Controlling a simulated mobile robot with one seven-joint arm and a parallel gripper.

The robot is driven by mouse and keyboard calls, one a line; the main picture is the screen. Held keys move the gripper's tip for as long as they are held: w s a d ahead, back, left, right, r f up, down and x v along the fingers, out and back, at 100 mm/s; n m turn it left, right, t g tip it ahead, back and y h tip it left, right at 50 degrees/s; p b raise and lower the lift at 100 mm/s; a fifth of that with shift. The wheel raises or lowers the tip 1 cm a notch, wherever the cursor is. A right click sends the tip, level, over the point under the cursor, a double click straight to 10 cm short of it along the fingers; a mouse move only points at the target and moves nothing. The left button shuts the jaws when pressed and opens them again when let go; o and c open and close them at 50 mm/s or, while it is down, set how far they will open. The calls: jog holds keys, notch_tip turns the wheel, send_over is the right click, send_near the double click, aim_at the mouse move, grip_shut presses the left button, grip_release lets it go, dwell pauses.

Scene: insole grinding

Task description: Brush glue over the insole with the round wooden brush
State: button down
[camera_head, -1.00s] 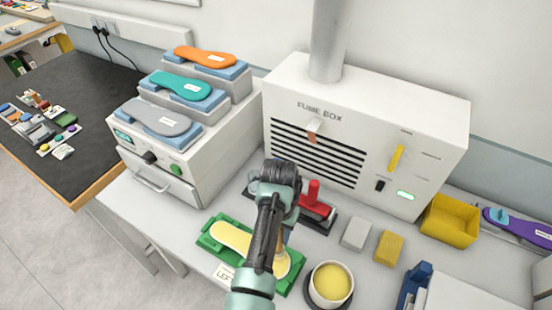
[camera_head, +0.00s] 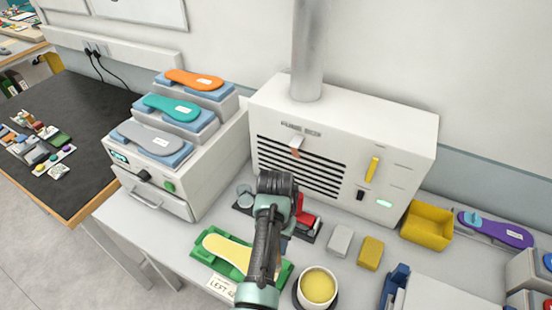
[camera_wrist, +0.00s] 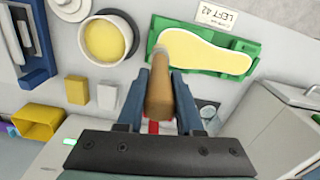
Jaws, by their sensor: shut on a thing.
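My gripper (camera_wrist: 160,95) is shut on the brown wooden handle of the round brush (camera_wrist: 159,85) in the wrist view. The brush's pale tip is over the left end of the insole there; I cannot tell if it touches. The insole (camera_wrist: 210,53) is pale yellow and lies in a green holder (camera_wrist: 245,72). In the head view the insole (camera_head: 228,247) and holder (camera_head: 204,252) are partly hidden behind my arm. The glue pot (camera_head: 301,291), white with yellow glue, stands right of the holder, and the pot also shows in the wrist view (camera_wrist: 128,53).
The fume box (camera_head: 405,140) stands behind the work area. A grey block (camera_head: 340,240), a yellow block (camera_head: 370,253) and a yellow bin (camera_head: 427,225) are to the right. A LEFT 42 card (camera_head: 220,286) lies before the holder. Several insoles sit on the stepped unit (camera_head: 205,150).

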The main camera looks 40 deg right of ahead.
jog(key=shift+r+p, duration=0.35)
jog(key=shift+r, duration=0.9)
jog(key=shift+d, duration=0.1)
